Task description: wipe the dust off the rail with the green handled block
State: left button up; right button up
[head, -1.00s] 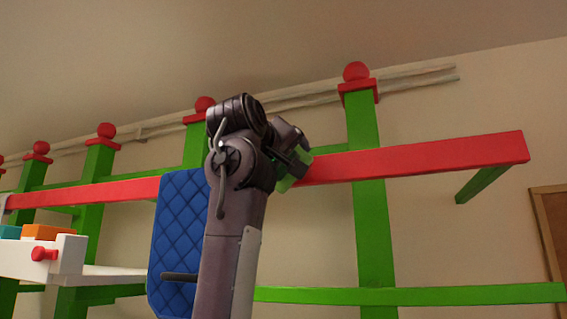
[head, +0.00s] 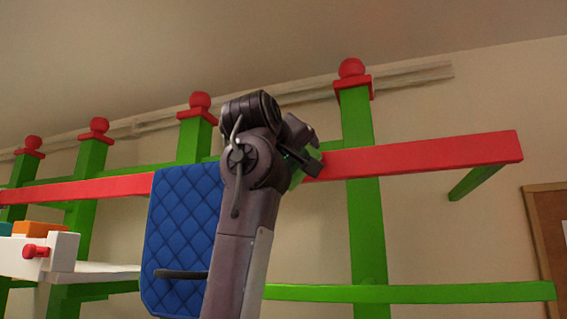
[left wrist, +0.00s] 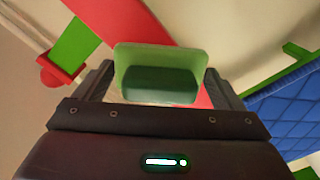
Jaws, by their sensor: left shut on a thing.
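The red rail (head: 430,156) runs across the green posts and passes behind my left arm. My left gripper (head: 305,163) is at the rail, just left of the tall right-hand post. It is shut on the green handled block (left wrist: 158,72), which sits between the two fingers in the left wrist view. In the head view only a little green of the block shows beside the fingers. The red rail (left wrist: 130,18) lies behind the block in the left wrist view. I cannot tell whether the block touches the rail, and I make out no dust. My right gripper is out of view.
A blue quilted pad (head: 182,240) hangs from the rail just left of my arm. A white shelf (head: 95,271) with an orange block (head: 40,229) stands at the left. Green posts with red knobs (head: 351,68) rise above the rail. The rail's right end is clear.

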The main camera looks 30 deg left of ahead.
pick_arm(q)
jog(key=shift+w+d, duration=0.1)
jog(key=shift+d, duration=0.55)
jog(key=shift+w, duration=0.1)
jog(key=shift+s+a, duration=0.25)
jog(key=shift+a, duration=0.8)
jog(key=shift+s+a, duration=0.2)
jog(key=shift+a, duration=0.8)
jog(key=shift+s+d+f+b, duration=0.15)
jog(key=shift+s+b, duration=0.2)
jog(key=shift+s, duration=0.25)
jog(key=shift+b+v, duration=0.65)
jog(key=shift+v, duration=1.6)
